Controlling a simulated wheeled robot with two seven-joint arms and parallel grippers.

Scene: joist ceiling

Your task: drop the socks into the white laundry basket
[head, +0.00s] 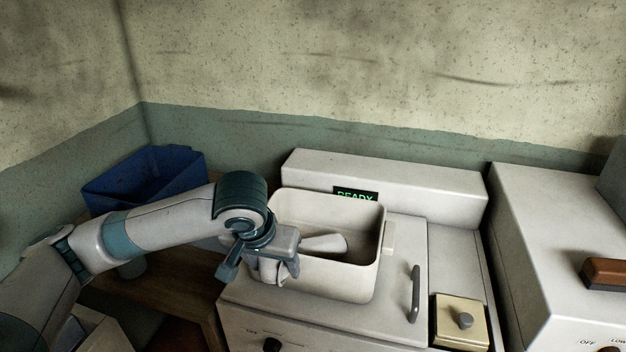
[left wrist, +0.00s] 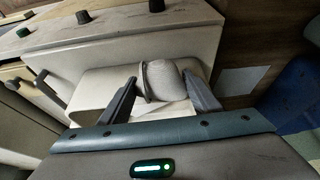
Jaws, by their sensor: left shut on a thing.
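The white laundry basket (head: 362,279) stands open on top of a white machine. My left gripper (head: 277,268) is at the basket's left front side, by its rim. In the left wrist view my left gripper (left wrist: 160,88) is shut on a pale grey-white rolled sock (left wrist: 160,78), which sits between the two dark fingers with a basket wall behind it. In the head view a pale, tapered sock-like thing (head: 325,243) shows inside the basket beside the gripper. I cannot tell whether it is the held sock or another. My right gripper is not in view.
A blue bin (head: 150,182) stands in the corner at the back left, on a brown wooden surface. The machine (head: 450,190) has a READY display behind the basket and a dark handle (head: 415,294) to its right. Another white appliance (head: 545,220) stands at the far right.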

